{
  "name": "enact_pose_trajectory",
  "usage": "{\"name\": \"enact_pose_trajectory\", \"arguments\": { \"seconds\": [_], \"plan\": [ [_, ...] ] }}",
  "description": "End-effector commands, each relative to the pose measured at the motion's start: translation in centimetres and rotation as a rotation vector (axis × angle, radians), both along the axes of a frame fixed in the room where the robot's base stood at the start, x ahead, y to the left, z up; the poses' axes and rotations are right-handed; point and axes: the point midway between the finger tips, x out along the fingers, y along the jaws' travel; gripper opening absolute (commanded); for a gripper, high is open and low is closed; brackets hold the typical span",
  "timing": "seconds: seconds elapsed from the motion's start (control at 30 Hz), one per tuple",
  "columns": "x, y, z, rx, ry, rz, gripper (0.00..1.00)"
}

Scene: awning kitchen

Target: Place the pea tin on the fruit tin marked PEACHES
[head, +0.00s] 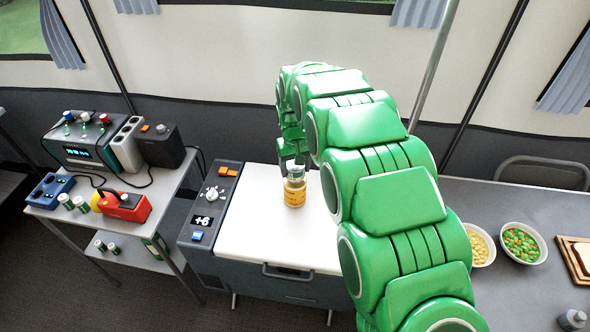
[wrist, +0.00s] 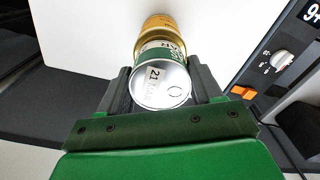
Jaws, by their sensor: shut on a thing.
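My gripper (wrist: 162,76) is shut on a tin (wrist: 161,84) with a bare metal end, a date stamp and a green and white label, taken as the pea tin. In the wrist view, a gold-coloured tin (wrist: 158,24) shows just beyond the held tin, in line with it. In the head view, a gold and yellow tin (head: 294,194) stands upright on the white top, with my gripper (head: 292,160) close above it. I cannot tell whether the two tins touch.
The white lid (head: 260,240) of the cooler-like box is otherwise clear. A control panel (head: 208,205) with a knob is at its left. A side table (head: 150,190) holds devices and several small tins. Bowls of chickpeas (head: 479,248) and peas-and-carrots (head: 521,243) stand at right.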

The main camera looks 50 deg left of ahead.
Motion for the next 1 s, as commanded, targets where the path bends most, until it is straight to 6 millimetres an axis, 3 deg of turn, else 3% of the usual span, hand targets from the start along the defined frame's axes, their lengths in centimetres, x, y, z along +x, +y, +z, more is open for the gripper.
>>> {"name": "enact_pose_trajectory", "arguments": {
  "seconds": [0.13,0.5,0.53,0.67,1.0],
  "plan": [
    [-0.1,0.0,-1.5,-0.002,0.001,0.001,0.3],
    [0.0,0.0,-1.8,0.0,-0.001,0.001,0.3],
    [0.0,0.0,-1.8,0.0,-0.001,0.001,0.68],
    [0.0,0.0,-1.8,0.001,-0.001,0.001,0.88],
    [0.0,0.0,-1.7,0.001,-0.001,0.001,0.9]
  ]
}}
